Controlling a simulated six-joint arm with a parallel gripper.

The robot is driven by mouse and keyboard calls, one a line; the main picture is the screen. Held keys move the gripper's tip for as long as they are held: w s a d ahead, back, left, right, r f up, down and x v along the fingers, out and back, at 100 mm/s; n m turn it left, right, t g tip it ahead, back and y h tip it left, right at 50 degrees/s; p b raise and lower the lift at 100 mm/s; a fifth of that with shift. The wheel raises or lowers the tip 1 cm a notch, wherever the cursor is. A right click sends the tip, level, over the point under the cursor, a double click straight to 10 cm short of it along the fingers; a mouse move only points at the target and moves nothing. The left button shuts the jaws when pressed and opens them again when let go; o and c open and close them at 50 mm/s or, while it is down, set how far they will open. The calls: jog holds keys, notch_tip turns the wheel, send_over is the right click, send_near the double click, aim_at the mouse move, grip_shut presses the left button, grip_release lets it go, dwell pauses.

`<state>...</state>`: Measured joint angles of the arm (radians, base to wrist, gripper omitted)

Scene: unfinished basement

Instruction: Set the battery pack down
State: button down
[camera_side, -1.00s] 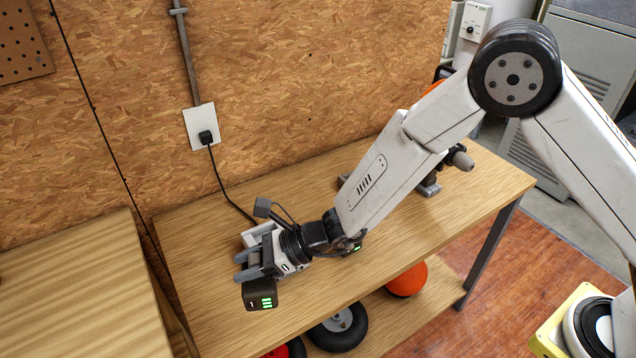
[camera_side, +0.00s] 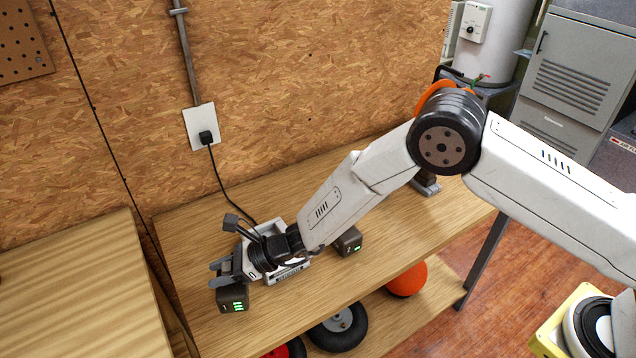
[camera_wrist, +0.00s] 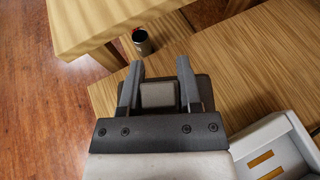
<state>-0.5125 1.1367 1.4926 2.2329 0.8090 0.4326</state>
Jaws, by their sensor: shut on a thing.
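A dark battery pack (camera_side: 233,298) with green lights is between the jaws of my gripper (camera_side: 215,274), at the left end of the wooden bench (camera_side: 440,225). In the wrist view, the pack (camera_wrist: 158,94) shows its grey face between the two fingers of my gripper (camera_wrist: 160,64), which is shut on it. I cannot tell whether its underside touches the bench. A second dark pack (camera_side: 348,243) with a green light sits on the bench right of my wrist. A white charger (camera_side: 290,273) is partly hidden behind my wrist; its empty-looking bay with gold contacts shows in the wrist view (camera_wrist: 275,148).
A black cord (camera_side: 222,178) runs from the wall outlet down to the charger. Another wooden table (camera_side: 75,290) stands at the left. A lower shelf holds an orange ball (camera_side: 407,280) and a wheel (camera_side: 338,326). A dark cylinder (camera_wrist: 142,42) shows beyond the fingers.

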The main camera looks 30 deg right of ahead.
jog(key=shift+w, duration=0.1)
jog(key=shift+w+a+f, duration=0.15)
jog(key=shift+f, duration=1.6)
jog(key=shift+f, duration=0.1)
jog(key=shift+c, duration=1.4)
grip_release()
jog(key=shift+f, duration=0.1)
jog(key=shift+r, duration=0.2)
